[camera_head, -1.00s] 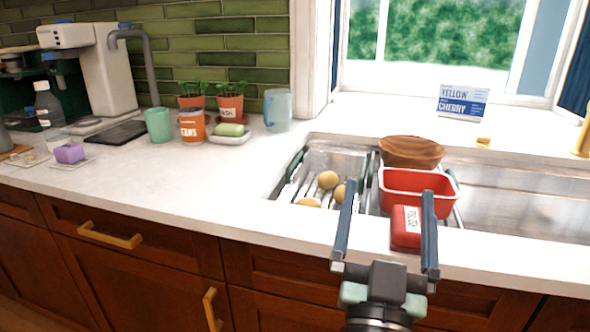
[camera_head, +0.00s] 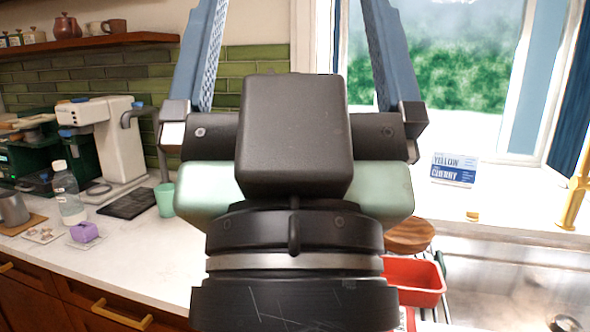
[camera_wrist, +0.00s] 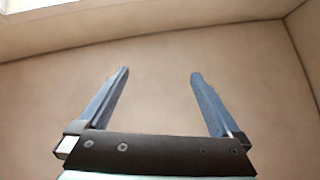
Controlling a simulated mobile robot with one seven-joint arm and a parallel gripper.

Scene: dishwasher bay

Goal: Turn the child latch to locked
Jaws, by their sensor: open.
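My gripper (camera_head: 290,40) is raised large in front of the head camera, its two blue fingers spread wide and pointing up, with nothing between them. In the wrist view my gripper (camera_wrist: 158,85) is also open and empty against a plain beige surface. No child latch and no dishwasher can be made out in either view. My gripper and wrist hide the middle of the counter and part of the sink.
A white counter (camera_head: 110,265) runs along the tiled wall, holding a coffee machine (camera_head: 105,140), a bottle (camera_head: 67,195) and a teal cup (camera_head: 165,199). At right, a red tub (camera_head: 415,282) and wooden bowl (camera_head: 410,236) stand by the sink. A gold faucet (camera_head: 577,190) rises at far right.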

